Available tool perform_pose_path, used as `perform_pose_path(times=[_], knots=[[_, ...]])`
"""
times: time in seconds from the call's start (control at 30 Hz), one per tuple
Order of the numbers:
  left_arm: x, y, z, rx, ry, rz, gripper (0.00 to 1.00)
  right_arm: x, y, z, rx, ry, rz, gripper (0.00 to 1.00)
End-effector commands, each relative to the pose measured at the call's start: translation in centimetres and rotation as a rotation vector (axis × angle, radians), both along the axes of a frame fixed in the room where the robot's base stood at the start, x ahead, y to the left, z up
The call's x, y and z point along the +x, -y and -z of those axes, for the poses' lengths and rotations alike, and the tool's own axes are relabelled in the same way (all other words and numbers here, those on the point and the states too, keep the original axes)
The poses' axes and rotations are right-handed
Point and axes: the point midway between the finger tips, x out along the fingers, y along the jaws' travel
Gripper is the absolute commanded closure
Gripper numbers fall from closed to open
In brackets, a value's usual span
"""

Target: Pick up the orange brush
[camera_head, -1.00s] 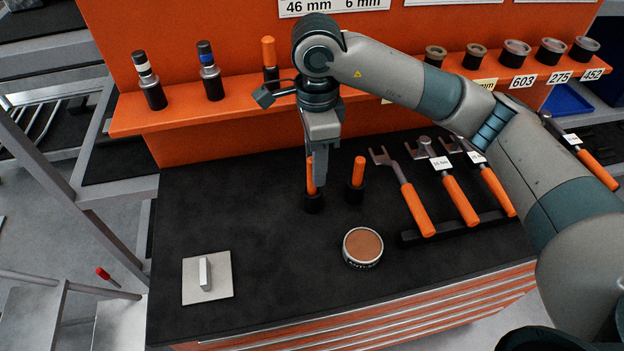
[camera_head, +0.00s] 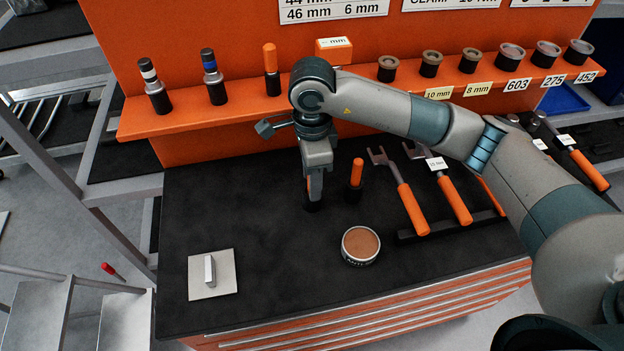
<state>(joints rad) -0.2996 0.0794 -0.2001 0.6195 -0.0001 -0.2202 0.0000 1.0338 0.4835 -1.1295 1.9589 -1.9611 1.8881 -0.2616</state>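My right gripper (camera_head: 313,190) points straight down over an orange-handled piece in a black holder (camera_head: 311,206) on the dark worktop. Its fingers hide nearly all of this handle; whether they grip it or only stand around it I cannot tell. A second upright orange handle (camera_head: 357,172) stands in a black base just to the right, apart from the gripper. A third orange-topped piece (camera_head: 270,59) stands on the orange shelf. Bristles show on none of these, so I cannot tell which is the orange brush. My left gripper is not in view.
A round tin (camera_head: 360,245) with a brown top sits in front of the gripper. A grey plate with a handle (camera_head: 211,274) lies at front left. Orange-handled fork tools (camera_head: 412,208) rest on a rack to the right.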

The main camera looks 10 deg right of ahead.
Motion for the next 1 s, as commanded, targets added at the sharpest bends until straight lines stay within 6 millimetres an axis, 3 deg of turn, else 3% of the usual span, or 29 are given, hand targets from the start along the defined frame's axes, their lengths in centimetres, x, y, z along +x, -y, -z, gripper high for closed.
perform_pose_path(times=[0.37, 0.53, 1.0], knots=[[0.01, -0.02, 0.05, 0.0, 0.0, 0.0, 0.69, 0.01, 0.01, 0.0, 0.0, 0.0, 0.0, 0.62], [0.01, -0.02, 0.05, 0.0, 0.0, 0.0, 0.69, 0.01, 0.01, -0.02, 0.0, 0.0, 0.0, 1.0], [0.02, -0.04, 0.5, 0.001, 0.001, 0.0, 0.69, 0.09, -0.02, -0.65, 0.0, 0.003, 0.001, 1.0]])
